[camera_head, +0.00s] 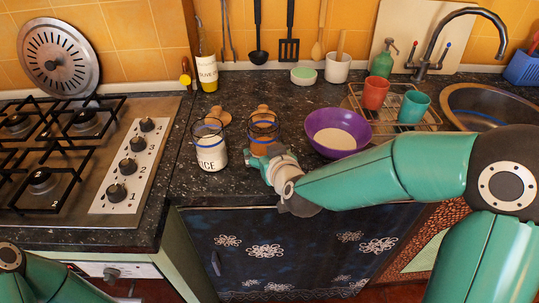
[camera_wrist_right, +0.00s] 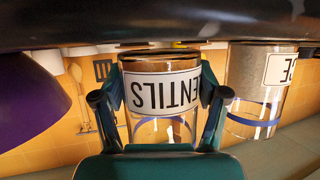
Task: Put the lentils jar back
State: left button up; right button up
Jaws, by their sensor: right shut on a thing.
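The lentils jar (camera_head: 263,132) is a clear glass jar with a blue band and brown contents, on or just above the dark counter; I cannot tell which. In the right wrist view the jar (camera_wrist_right: 162,90) shows its white label, with the lettering upside down. My right gripper (camera_head: 266,158) is shut on it, with a finger on each side in the wrist view (camera_wrist_right: 160,112). The matching rice jar (camera_head: 211,152) stands just left of it, apart, with pale contents. My left gripper is out of view; only part of that arm shows at bottom left.
A purple bowl (camera_head: 337,132) stands close on the right. A wire rack (camera_head: 436,121) holds a red cup (camera_head: 375,92) and a teal cup (camera_head: 413,106). The gas hob (camera_head: 110,190) is at left. Wooden pieces (camera_head: 219,116) lie behind the jars. The counter behind is mostly clear.

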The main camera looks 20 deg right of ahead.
jog(key=shift+f, duration=0.35)
jog(key=shift+r, duration=0.1)
jog(key=o, duration=1.1)
jog(key=shift+f, duration=0.2)
jog(key=o, duration=0.4)
jog(key=shift+r, duration=0.1)
jog(key=shift+o, duration=0.2)
